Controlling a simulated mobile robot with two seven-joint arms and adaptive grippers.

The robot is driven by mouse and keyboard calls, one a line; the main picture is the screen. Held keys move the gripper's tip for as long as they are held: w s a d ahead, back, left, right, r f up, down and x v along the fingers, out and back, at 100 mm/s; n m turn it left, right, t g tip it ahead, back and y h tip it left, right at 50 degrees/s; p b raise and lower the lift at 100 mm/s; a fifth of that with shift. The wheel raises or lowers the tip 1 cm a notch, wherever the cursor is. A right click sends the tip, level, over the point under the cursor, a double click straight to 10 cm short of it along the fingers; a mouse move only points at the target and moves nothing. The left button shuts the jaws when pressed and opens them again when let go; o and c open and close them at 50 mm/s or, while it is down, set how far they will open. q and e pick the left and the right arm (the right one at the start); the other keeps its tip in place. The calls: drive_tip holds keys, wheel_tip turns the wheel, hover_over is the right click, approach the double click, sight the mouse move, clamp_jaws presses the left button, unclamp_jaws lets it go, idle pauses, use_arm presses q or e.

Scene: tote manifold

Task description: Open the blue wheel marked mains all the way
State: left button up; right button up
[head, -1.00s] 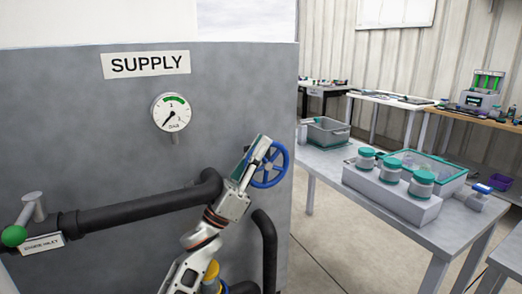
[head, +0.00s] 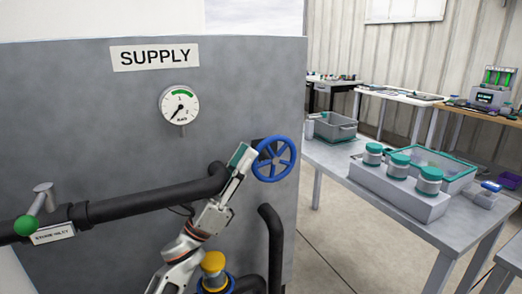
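The blue spoked wheel (head: 274,158) stands on the grey panel at the right end of the black pipe, facing me. I cannot see a mains marking on it. My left gripper (head: 243,153) is at the left side of the wheel, its teal-padded fingertips close to the rim. I cannot tell whether it touches the rim or how far its fingers are apart. The round gauge (head: 179,105) under the SUPPLY sign (head: 154,54) has its needle pointing down and left. My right gripper is out of view.
A yellow cap (head: 213,262) stands low beside my arm. A grey table (head: 400,222) with teal-lidded jars (head: 400,165) is at right.

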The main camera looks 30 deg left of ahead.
use_arm(q)
drive_tip(key=s+a, duration=0.4)
drive_tip(key=s, duration=0.2)
drive_tip(key=shift+s, duration=0.2)
